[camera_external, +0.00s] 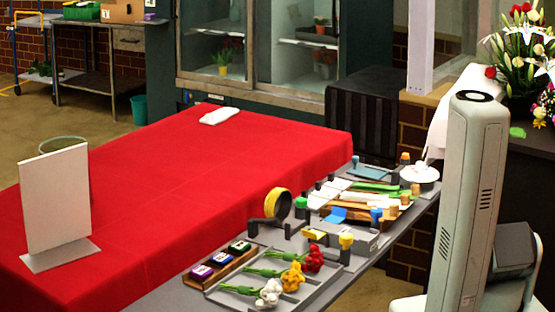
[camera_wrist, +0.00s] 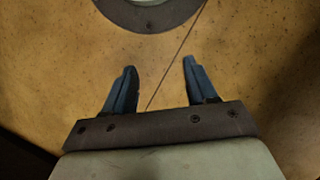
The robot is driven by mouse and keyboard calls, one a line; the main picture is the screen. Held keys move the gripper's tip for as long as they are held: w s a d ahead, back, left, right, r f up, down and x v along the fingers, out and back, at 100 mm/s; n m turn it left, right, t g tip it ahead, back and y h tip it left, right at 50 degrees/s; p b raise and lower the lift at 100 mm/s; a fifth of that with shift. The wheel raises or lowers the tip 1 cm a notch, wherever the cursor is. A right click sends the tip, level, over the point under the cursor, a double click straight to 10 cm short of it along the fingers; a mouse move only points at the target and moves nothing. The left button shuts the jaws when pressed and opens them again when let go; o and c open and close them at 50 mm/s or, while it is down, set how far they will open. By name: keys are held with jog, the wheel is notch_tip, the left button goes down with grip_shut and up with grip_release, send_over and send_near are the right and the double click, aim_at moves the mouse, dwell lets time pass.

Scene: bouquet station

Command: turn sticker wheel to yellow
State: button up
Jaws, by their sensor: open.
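I cannot tell for sure which thing is the sticker wheel. A white round disc (camera_external: 420,173) lies at the far right end of the grey work surface, with a blue piece and an orange-brown piece beside it. A yellow ring (camera_external: 277,204) stands upright in a dark holder at the near side of the surface. My gripper (camera_wrist: 160,66) shows in the wrist view with its two blue fingers apart and nothing between them. It is over a tan, speckled surface, away from both things. It is outside the external view, where only my arm shows at the right.
A tray (camera_external: 225,292) holds red, yellow and white flowers. A wooden rack (camera_external: 205,280) holds several coloured blocks. A white panel (camera_external: 57,200) stands on the red table (camera_external: 160,200), whose middle is clear. A grey ring-shaped edge (camera_wrist: 150,18) shows ahead of my fingers.

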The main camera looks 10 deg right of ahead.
jog(key=w+d+r+m+t+h, duration=0.15)
jog(key=w+d+r+t, duration=0.25)
jog(key=w+d, duration=0.6)
jog(key=w+d+r+m+t, duration=0.3)
jog(key=w+d, duration=0.4)
jog(key=w, duration=0.6)
jog(key=w+d+r+m+t+h, duration=0.1)
jog(key=w+d+r+m+t, duration=0.15)
jog(key=w+d+r, duration=0.65)
jog(key=w+d+r+m+t+h, duration=0.1)
jog(key=w+d+r+m+t, duration=0.15)
jog(key=w+d+r, duration=0.7)
notch_tip(320, 180, up, 38)
jog(key=f+m+g+y, duration=0.1)
jog(key=m+g+y, duration=0.2)
jog(key=m+g, duration=0.6)
send_over(421, 163)
jog(key=m+t, duration=0.2)
notch_tip(421, 163, down, 12)
jog(key=shift+f, duration=0.1)
